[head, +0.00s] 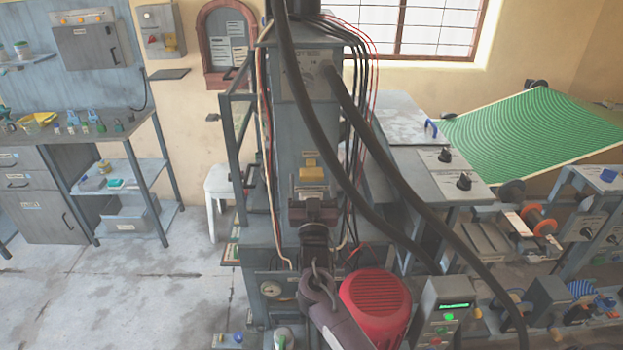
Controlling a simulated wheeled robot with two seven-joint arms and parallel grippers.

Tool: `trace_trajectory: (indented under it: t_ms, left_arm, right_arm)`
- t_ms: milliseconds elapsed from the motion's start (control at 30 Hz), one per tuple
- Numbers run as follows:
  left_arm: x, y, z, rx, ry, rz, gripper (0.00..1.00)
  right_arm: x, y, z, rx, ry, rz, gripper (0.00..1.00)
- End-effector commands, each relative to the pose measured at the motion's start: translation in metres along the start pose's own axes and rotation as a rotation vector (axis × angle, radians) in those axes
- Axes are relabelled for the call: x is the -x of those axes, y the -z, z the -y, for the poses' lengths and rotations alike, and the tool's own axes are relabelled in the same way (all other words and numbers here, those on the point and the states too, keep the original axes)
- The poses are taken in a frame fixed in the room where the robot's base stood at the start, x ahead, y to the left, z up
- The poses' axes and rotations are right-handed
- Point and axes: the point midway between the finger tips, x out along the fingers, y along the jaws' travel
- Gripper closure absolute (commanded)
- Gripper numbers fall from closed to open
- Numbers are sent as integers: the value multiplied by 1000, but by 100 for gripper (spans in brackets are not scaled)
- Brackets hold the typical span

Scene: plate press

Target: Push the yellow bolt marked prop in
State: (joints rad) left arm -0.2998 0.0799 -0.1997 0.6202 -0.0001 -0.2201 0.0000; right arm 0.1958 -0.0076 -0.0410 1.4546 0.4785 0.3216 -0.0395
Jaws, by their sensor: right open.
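The yellow bolt (312,173) is a small yellow block on the front of the grey press column (287,150). A pale label sits just below it, too small to read. My right gripper (312,205) is just below the bolt in the picture, in front of the column, with its arm coming up from the bottom. It is open, and I see nothing between its fingers. The bolt shows uncovered above it; I cannot tell whether they touch. My left gripper is not in view.
Thick black hoses (373,205) hang down across the front and right of the column. A red ribbed housing (376,304) stands at the lower right, beside a control box (442,312) with a green display. Open floor (150,290) lies to the left.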

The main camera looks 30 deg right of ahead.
Motion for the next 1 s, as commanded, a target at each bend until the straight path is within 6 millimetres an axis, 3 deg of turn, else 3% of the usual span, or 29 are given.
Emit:
trace_trajectory:
  t_ms: [100, 267, 633, 767, 867, 1000]
  left_arm:
    - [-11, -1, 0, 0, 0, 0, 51]
    - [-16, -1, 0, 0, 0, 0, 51]
    - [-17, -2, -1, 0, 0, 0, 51]
    - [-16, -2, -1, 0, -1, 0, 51]
    - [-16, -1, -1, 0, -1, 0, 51]
    - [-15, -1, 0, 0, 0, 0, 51]
  right_arm:
    - [24, -4, 0, -2, 1, 3, 24]
    - [44, -3, 0, 0, 1, 2, 24]
    - [50, 0, 0, 0, 1, 1, 24]
    - [50, -2, -10, 36, 14, 0, 41]
    - [50, -3, -37, 166, 75, -9, 54]
    - [55, 10, -84, 506, 265, -51, 72]
